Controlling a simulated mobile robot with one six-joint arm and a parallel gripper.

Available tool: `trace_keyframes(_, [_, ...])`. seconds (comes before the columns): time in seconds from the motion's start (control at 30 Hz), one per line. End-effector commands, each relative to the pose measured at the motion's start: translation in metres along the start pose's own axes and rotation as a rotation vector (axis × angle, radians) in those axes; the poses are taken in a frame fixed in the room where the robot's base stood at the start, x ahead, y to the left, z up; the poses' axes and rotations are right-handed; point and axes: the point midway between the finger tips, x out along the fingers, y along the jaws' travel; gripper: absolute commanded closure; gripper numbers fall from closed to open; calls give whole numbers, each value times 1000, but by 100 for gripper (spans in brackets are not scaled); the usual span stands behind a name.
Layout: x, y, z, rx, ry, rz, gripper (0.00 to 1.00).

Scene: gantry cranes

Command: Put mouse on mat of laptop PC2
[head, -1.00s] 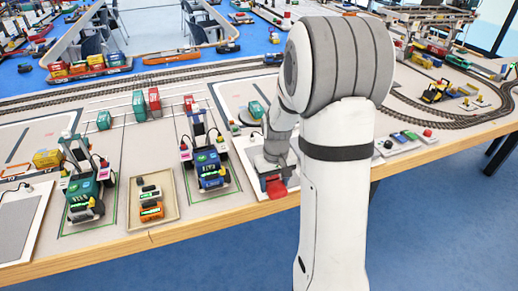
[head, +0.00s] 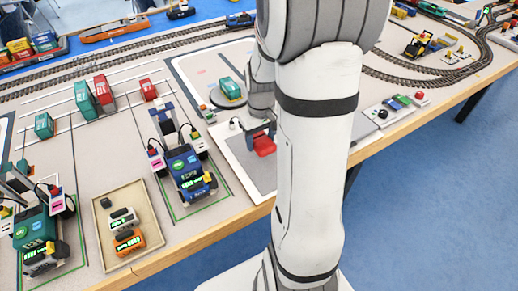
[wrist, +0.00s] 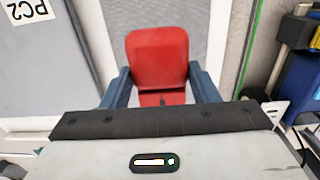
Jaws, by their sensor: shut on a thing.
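My gripper (wrist: 161,88) is shut on the red mouse (wrist: 157,55), a smooth red piece with rounded corners between two blue fingers. In the head view the red mouse (head: 264,145) and my gripper's blue fingers show just left of my white arm, in front of a white-bordered panel. A grey mat (wrist: 195,20) lies behind the mouse in the wrist view. The gap between mouse and mat cannot be told. An upside-down PC2 label (wrist: 27,10) is on the pale panel (wrist: 40,70) at the left. My arm hides the panel's right part in the head view.
A blue gantry crane (head: 187,172) stands left of the panel. A beige tray (head: 103,240) holds small vehicles. A round turntable (head: 228,98) with a green block is behind the panel. Small coloured pieces (head: 403,99) lie at right near the wooden table edge (head: 200,243).

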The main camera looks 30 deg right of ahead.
Motion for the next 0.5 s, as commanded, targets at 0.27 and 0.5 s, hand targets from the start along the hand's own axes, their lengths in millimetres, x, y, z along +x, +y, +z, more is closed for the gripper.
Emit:
trace_keyframes(0.27, [27, 0, 0, 1, -2, -1, 70])
trace_keyframes(0.5, [46, 1, 0, 2, 2, 1, 70])
